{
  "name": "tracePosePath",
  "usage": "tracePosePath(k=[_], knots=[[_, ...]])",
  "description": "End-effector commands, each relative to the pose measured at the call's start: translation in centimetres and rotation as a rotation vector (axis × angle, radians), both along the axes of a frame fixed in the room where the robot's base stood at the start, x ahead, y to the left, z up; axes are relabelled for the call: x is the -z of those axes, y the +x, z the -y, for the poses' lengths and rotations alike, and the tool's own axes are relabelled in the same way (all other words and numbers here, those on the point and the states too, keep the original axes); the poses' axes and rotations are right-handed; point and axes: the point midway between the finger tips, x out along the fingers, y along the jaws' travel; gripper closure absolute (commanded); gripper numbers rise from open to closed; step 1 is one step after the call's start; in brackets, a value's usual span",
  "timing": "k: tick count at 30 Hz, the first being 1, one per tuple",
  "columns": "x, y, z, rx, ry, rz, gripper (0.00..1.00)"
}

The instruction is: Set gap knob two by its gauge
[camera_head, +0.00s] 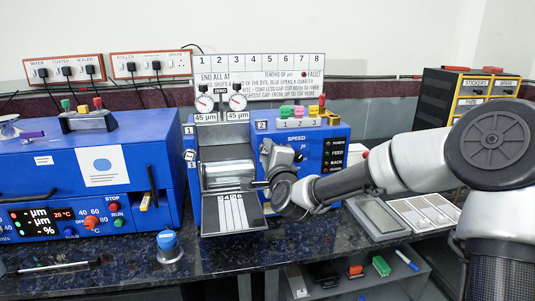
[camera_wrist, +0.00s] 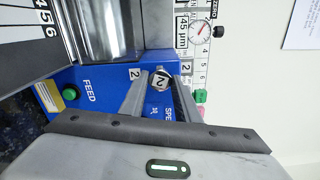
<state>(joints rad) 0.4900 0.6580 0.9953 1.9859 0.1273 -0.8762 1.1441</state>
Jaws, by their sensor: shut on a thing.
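Gap knob two (camera_wrist: 160,80), a round knob marked 2, sits on the blue front of the coater between the two fingers of my gripper (camera_wrist: 161,92). The fingers are shut on it. In the head view my gripper (camera_head: 267,150) is at the machine's front right of the roller, and it largely hides the knob. The right-hand dial gauge (camera_head: 238,102) stands above with a 45 µm label below it. A dial with a red needle (camera_wrist: 199,33) and a 45 µm label also shows in the wrist view. The left gauge (camera_head: 204,103) is also labelled 45 µm.
A metal roller (camera_head: 228,175) and a sloping feed plate (camera_head: 232,211) lie left of my gripper. Coloured tags (camera_head: 298,112) stand on top of the machine. A blue cabinet (camera_head: 90,180) stands at left. Grey trays (camera_head: 379,216) lie at right under my arm.

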Motion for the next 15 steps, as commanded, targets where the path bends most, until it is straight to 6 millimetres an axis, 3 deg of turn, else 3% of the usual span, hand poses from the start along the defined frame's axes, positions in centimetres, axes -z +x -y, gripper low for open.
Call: tracePosePath(k=[8, 9, 12, 15], knots=[[0.03, 0.00, 0.03, 0.001, 0.000, -0.001, 0.93], [0.03, 0.00, 0.04, 0.001, 0.000, -0.001, 0.69], [0.03, 0.00, 0.03, 0.001, 0.000, -0.001, 0.52], [0.03, 0.00, 0.03, 0.000, 0.000, -0.001, 0.52]])
